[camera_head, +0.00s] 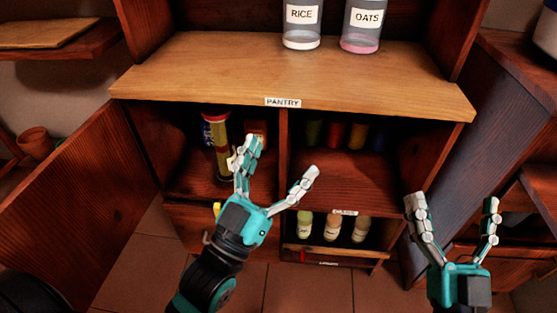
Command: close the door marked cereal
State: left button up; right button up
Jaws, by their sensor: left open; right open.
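No label reading "cereal" can be made out. A wooden door (75,205) stands wide open at the left of the pantry cabinet (195,75), its face bare of any readable mark. The cabinet's left and right compartments are both uncovered. A small label (343,212) under the right compartment is too small to read. My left gripper (281,160) is open and empty in front of the cabinet's middle divider, to the right of the open door. My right gripper (452,203) is open and empty at the right, apart from the left door.
RICE (302,25) and OATS (361,28) jars stand on the top shelf. A tall can (217,145) is in the left compartment. Several small jars (332,226) stand on a low rack. A dark panel (405,165) is at the right. Tiled floor (310,287) lies below.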

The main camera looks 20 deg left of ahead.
aim_at(67, 225)
jog(key=k+z, duration=0.1)
jog(key=z, duration=0.15)
jog(key=k+j+z, duration=0.1)
jog(key=z, duration=0.2)
jog(key=k+j+z, duration=0.15)
jog(key=z, duration=0.3)
jog(key=k+z, duration=0.7)
jog(key=z, duration=0.15)
jog(key=k+j+u, duration=0.1)
jog(key=k, duration=0.35)
jog(key=k+j, duration=0.1)
jog(key=k, duration=0.3)
jog(key=k+u, duration=0.15)
jog(key=u, duration=0.35)
jog(key=k+j+u, duration=0.1)
jog(key=u, duration=0.4)
jog(key=k+j+u, duration=0.15)
jog(key=u, duration=0.3)
jog(key=i+u, duration=0.25)
jog(key=i, duration=0.2)
jog(key=l, duration=0.3)
jog(key=k+l, duration=0.1)
jog(key=l, duration=0.15)
